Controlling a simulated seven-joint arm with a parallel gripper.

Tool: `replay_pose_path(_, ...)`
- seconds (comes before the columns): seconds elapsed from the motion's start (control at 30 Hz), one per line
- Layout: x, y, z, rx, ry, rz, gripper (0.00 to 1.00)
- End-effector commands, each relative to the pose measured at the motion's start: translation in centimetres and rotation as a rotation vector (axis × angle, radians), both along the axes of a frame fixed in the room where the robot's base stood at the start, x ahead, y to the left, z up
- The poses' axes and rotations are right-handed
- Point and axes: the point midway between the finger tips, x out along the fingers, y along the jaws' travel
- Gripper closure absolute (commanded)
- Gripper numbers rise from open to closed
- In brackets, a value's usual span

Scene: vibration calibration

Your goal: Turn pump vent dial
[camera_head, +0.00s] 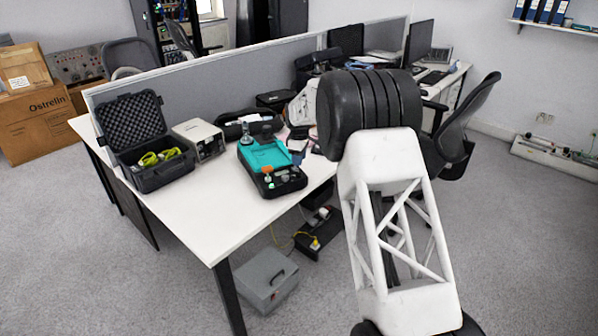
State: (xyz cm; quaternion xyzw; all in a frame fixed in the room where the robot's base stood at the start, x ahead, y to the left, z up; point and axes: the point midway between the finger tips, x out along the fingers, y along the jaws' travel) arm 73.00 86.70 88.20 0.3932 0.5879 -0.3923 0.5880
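A teal and black device (262,153) sits on the white desk (212,222), near its front right edge. Its black end carries small knobs or fittings, including an orange piece and a pale round one. A clear or metallic fitting (246,132) stands at its far left corner. I cannot tell which of these parts, if any, is the pump vent dial. My arm's white lattice link and black ribbed joint rise at the right of the view, to the right of the device. My gripper does not show; the arm may hide it.
Left of the device are a beige instrument (200,139) and an open black case (130,122) with yellow-green items. A black pouch (248,121) lies behind. A grey divider (215,75) backs the desk. A grey box (267,281) stands on the floor; an office chair (470,115) is right.

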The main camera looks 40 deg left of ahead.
Motion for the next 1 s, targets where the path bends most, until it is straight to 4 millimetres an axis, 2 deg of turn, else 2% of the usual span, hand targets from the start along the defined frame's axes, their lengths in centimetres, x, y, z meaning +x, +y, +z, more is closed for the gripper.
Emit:
replay_pose_path(0.43, 0.0, -0.1, -5.1, -0.002, 0.001, 0.000, 0.62)
replay_pose_path(0.63, 0.0, 0.0, -6.0, 0.000, 0.000, 0.000, 0.62)
replay_pose_path(0.93, 0.0, 0.0, -6.2, 0.000, 0.001, 0.000, 0.62)
replay_pose_path(0.97, 0.0, 0.0, -6.2, 0.000, 0.001, 0.000, 0.64)
replay_pose_path(1.0, 0.0, 0.0, -6.2, 0.000, 0.001, 0.000, 0.70)
